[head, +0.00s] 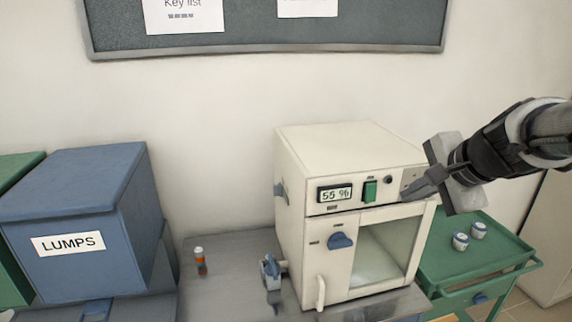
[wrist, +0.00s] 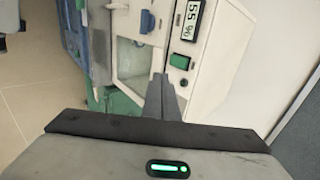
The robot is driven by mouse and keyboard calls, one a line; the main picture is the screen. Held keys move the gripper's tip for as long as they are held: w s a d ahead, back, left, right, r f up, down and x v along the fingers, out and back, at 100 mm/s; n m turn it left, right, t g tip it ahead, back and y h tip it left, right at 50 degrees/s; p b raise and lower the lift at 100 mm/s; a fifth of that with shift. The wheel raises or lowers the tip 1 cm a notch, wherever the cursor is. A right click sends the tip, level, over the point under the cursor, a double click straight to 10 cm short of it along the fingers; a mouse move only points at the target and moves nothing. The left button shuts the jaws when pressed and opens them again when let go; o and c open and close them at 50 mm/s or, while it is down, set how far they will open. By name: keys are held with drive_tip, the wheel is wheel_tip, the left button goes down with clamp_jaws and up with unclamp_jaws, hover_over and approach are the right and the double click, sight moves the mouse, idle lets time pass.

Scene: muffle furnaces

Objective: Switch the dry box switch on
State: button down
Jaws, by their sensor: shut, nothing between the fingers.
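The dry box (head: 347,165) is a cream cabinet on the grey bench, with a display (head: 335,194) reading 55 96, a blue knob (head: 341,240) and a glass window. Its green rocker switch (head: 370,191) sits on the front panel, right of the display. In the wrist view the switch (wrist: 180,62) shows just beyond and right of the fingertips. My gripper (head: 408,194) is shut and empty, in front of the panel's right end, to the right of the switch. I cannot tell whether its tips touch the panel. It also shows in the wrist view (wrist: 161,80).
A blue bin labelled LUMPS (head: 80,215) stands at the left. A green cart (head: 470,262) with two small jars stands at the right.

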drive_tip(key=shift+a, duration=0.1)
drive_tip(key=b, duration=0.4)
approach(371, 196)
drive_tip(key=s+f+x, duration=0.1)
drive_tip(key=x, duration=0.5)
drive_tip(key=shift+w+f, duration=0.25)
drive_tip(key=shift+w+r+t+b, duration=0.15)
drive_tip(key=shift+r+t+b, duration=0.25)
drive_tip(key=shift+r, duration=0.45)
drive_tip(key=shift+f, duration=0.1)
